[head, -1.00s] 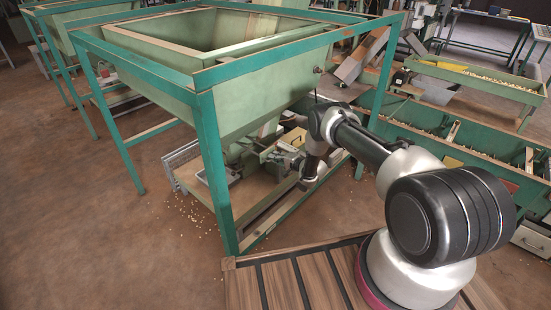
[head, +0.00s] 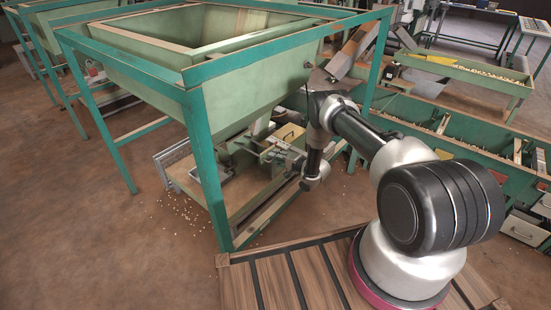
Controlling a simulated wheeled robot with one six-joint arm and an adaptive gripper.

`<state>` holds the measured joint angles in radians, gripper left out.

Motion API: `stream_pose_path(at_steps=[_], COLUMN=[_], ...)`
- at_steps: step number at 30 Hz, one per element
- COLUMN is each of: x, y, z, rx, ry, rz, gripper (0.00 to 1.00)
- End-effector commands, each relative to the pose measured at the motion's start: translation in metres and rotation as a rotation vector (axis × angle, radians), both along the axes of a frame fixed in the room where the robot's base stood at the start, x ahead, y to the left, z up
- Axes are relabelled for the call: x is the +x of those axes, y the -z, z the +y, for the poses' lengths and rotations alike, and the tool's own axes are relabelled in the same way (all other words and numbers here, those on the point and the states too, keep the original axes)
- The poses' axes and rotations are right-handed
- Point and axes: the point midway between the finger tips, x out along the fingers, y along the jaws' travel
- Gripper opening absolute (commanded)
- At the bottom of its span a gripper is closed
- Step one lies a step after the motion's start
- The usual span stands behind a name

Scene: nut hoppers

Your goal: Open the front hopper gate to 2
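The front hopper (head: 250,100) is a large pale green funnel in a teal frame (head: 204,165). Its gate mechanism (head: 238,148) sits under the funnel's narrow bottom, small and partly hidden by the frame post and nearby parts. My arm reaches in from the right, below the hopper's right side.
A yellowish box (head: 290,134) is beside the gate mechanism. Spilled nuts (head: 185,208) lie on the floor. Green troughs with nuts (head: 455,125) run along the right. Another hopper frame stands at the back left. Floor at left is clear.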

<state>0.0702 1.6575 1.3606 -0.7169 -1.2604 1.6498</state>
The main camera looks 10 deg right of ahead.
Motion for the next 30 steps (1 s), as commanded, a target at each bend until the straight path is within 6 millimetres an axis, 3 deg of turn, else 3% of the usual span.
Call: stream_pose_path(at_steps=[11,24,30], x=[-0.007,-0.078,-0.093], y=[-0.002,-0.021,-0.025], z=[-0.005,-0.057,-0.067], rx=[0.0,0.001,0.0], ry=[-0.001,0.001,-0.001], rz=[0.002,0.002,0.0], gripper=[0.3,0.3,0.3])
